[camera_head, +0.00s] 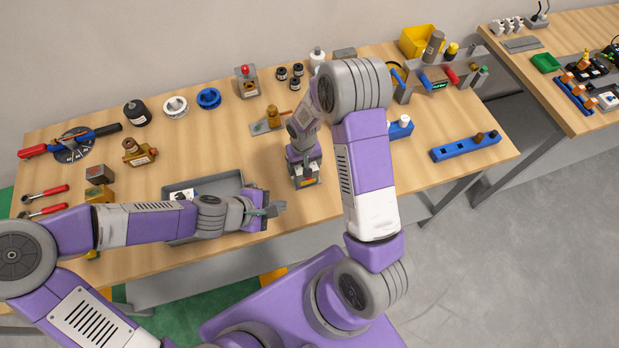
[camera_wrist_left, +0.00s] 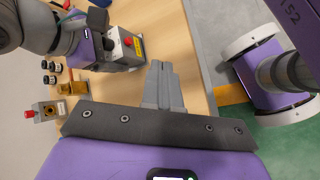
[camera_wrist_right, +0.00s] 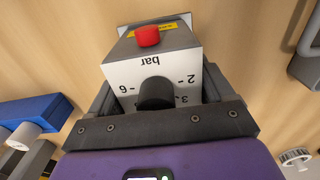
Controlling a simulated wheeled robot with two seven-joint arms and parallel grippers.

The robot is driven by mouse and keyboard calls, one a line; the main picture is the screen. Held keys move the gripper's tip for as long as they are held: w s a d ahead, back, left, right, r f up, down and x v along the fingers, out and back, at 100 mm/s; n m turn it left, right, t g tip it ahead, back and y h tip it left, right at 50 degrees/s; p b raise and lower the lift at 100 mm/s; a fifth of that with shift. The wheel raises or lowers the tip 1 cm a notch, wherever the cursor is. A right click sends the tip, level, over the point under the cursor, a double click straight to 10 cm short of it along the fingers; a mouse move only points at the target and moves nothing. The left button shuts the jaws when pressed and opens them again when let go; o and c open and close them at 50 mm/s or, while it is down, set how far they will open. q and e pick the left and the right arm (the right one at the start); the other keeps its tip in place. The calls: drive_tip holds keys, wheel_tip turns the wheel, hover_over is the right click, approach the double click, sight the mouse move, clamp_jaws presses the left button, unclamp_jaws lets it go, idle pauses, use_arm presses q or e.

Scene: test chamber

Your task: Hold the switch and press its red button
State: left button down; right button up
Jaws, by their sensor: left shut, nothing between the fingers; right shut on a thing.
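The switch (camera_wrist_right: 155,62) is a grey box with a white face marked "bar", a black knob, a yellow label and a red button (camera_wrist_right: 147,36). My right gripper (camera_wrist_right: 157,88) is shut around its two sides. In the head view the switch (camera_head: 307,181) shows only partly below my right gripper, near the table's front edge; I cannot tell whether it touches the table. My left gripper (camera_head: 279,208) is shut and empty, left of the switch and a little nearer to me. In the left wrist view its fingertips (camera_wrist_left: 160,68) are apart from the switch (camera_wrist_left: 120,46) and its red button (camera_wrist_left: 128,41).
Another grey box with a red button (camera_head: 247,82) stands at the back of the table. A grey tray (camera_head: 232,180) lies under my left forearm. A brass part on a plate (camera_head: 270,120) is behind my right gripper. A blue block (camera_head: 465,147) lies at the right.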

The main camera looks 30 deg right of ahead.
use_arm(q)
drive_tip(key=d+r+n, duration=0.4)
drive_tip(key=d+r, duration=0.1)
drive_tip(key=d, duration=0.2)
drive_tip(key=d+f+n+t+y, duration=0.1)
drive_tip(key=d+f+n+t, duration=0.15)
drive_tip(key=d+n, duration=0.3)
drive_tip(key=s+f+n+t+y, duration=0.1)
drive_tip(key=f+n+y, duration=0.2)
drive_tip(key=f+n, duration=0.1)
drive_tip(key=s+f+n+t+y, duration=0.1)
drive_tip(key=f+n+t+y, duration=0.1)
drive_tip(key=f+n+y, duration=0.1)
drive_tip(key=s+d+f+n+t+y, duration=0.1)
drive_tip(key=f+n+y, duration=0.1)
drive_tip(key=f+n, duration=0.3)
drive_tip(key=shift+n+y, duration=0.4)
drive_tip(key=shift+n, duration=0.55)
drive_tip(key=shift+s+a+f+n+t+y, duration=0.1)
drive_tip(key=shift+s+a+n+t+y, duration=0.2)
drive_tip(key=shift+s+n+t+y, duration=0.6)
drive_tip(key=shift+s+a+f+n+t+y, duration=0.1)
drive_tip(key=shift+s+a+n+t+y, duration=0.4)
drive_tip(key=shift+n, duration=0.65)
drive_tip(key=shift+s+a+f+n+t+y, duration=0.15)
drive_tip(key=shift+s+n+t+y, duration=0.4)
drive_tip(key=shift+n+t, duration=0.4)
drive_tip(key=shift+r, duration=0.1)
drive_tip(key=shift+w, duration=0.1)
